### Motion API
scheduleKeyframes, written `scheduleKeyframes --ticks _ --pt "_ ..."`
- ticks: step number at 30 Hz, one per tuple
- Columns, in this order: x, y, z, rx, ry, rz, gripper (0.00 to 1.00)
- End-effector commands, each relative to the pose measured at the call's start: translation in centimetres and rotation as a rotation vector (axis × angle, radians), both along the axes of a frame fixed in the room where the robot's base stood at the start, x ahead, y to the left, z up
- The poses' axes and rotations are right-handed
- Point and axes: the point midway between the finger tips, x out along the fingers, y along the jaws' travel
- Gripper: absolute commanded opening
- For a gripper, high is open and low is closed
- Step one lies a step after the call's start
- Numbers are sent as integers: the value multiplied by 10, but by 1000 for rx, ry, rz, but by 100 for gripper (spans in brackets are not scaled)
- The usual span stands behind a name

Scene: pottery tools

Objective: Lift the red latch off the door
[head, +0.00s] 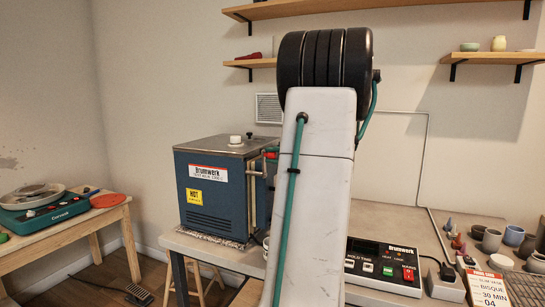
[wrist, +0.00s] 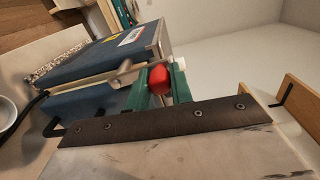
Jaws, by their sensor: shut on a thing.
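The red latch (wrist: 158,79) shows in the wrist view between the green fingers of my gripper (wrist: 160,88), which is shut on it. A grey metal piece (wrist: 124,72) lies just left of the latch, by the kiln's door edge. In the head view the blue kiln (head: 222,190) stands on the bench with its door side facing right. A small part of the red latch (head: 271,155) shows at that side, left of my arm. My arm hides most of my gripper there. I cannot tell whether the latch still touches the door.
A control box (head: 384,266) with buttons stands on the bench right of my arm. Cups (head: 491,240) and small tools sit farther right. A wooden table (head: 70,235) with a green device (head: 45,212) is at the left. Shelves (head: 497,58) hang on the wall above.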

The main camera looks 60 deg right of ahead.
Motion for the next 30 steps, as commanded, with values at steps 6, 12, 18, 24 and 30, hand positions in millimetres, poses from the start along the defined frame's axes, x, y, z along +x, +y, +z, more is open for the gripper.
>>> scheduleKeyframes --ticks 6,12,18,24,30 --pt "0 1 -1 2 2 2 43" --pt "0 1 -1 2 2 2 43" --pt "-20 -1 0 2 1 -2 43" --pt "-55 -3 1 2 2 -2 43" --pt "-75 -4 2 2 1 1 43"
